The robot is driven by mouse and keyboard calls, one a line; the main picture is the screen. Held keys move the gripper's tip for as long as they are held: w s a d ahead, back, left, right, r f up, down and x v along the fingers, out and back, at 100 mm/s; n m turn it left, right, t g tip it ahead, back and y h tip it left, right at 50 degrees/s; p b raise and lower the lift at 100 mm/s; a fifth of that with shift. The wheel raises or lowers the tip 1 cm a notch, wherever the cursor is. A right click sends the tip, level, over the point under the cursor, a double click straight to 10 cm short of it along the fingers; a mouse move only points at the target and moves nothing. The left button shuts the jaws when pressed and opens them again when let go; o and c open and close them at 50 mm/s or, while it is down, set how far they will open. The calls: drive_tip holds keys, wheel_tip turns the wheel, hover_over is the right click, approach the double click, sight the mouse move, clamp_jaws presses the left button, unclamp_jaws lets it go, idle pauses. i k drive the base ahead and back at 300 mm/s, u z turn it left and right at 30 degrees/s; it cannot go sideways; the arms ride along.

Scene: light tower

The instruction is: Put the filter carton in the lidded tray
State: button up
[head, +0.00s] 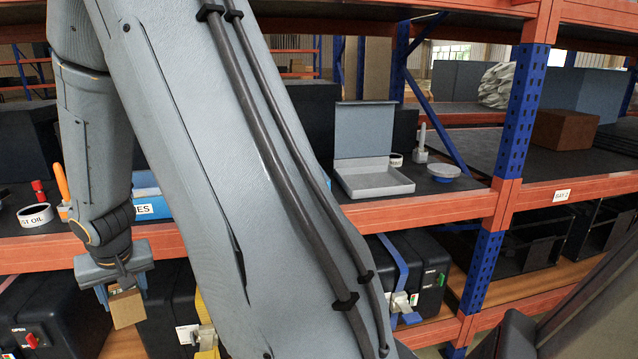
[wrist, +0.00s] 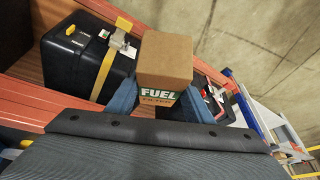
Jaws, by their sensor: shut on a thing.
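The filter carton (wrist: 165,62) is a brown cardboard box with a green and white label reading FUEL FILTER. In the wrist view it sits between the two blue fingers of my gripper (wrist: 166,100), which is shut on it. In the head view the carton (head: 126,308) hangs below my gripper (head: 122,288) at lower left, in front of the rack and below the shelf edge. The lidded tray (head: 375,180) is grey and shallow, on the shelf right of centre. Its lid stands upright at the back, and its visible inside looks empty. My arm covers the middle of the head view.
A blue bin (head: 146,193), a white tape roll (head: 35,215) and an orange-handled tool (head: 61,183) are on the shelf left of my arm. A small blue-grey dish (head: 444,171) stands right of the tray. Black cases (head: 425,275) fill the lower level. An orange beam edges the shelf.

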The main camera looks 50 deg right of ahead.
sight(384, 178)
drive_tip(key=z, duration=1.5)
